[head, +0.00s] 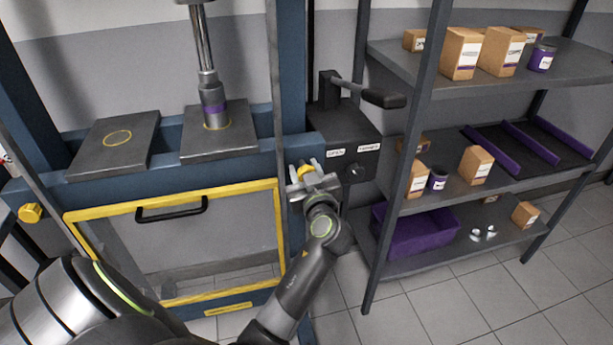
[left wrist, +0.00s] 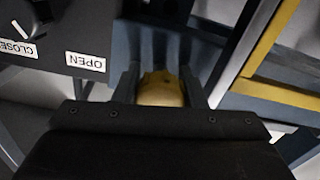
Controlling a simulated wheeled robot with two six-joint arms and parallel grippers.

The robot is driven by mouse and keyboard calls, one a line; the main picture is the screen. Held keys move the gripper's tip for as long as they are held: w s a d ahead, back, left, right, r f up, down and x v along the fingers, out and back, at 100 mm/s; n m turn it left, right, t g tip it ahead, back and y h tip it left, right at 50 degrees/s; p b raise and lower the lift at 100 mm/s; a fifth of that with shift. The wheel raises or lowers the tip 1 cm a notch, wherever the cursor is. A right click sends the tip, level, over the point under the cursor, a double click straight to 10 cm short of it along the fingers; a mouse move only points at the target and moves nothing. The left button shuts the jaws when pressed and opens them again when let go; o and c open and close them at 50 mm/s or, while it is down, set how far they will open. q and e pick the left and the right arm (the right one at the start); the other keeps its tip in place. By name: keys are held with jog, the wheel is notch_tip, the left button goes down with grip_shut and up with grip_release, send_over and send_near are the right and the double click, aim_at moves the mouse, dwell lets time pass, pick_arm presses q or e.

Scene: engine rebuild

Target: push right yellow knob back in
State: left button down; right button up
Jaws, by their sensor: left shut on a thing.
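The right yellow knob (head: 304,171) is on the right post of the blue press frame, beside the guard. My left gripper (head: 303,167) is at that post with its fingers on either side of the knob, shut on it. In the left wrist view the knob (left wrist: 160,92) sits between the two dark fingers (left wrist: 160,84), partly hidden by the gripper body. How far the knob sticks out is hard to tell. My right gripper is not in view.
A left yellow knob (head: 30,213) is on the left post. The yellow-framed guard (head: 175,209) with a black handle (head: 172,211) fills the front. A lever valve box (head: 345,135) with labels and a dial stands close right. A shelf rack (head: 490,215) with boxes is further right.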

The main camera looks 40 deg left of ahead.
pick_arm(q)
jog(key=c, duration=0.9)
grip_release()
jog(key=shift+d, duration=0.1)
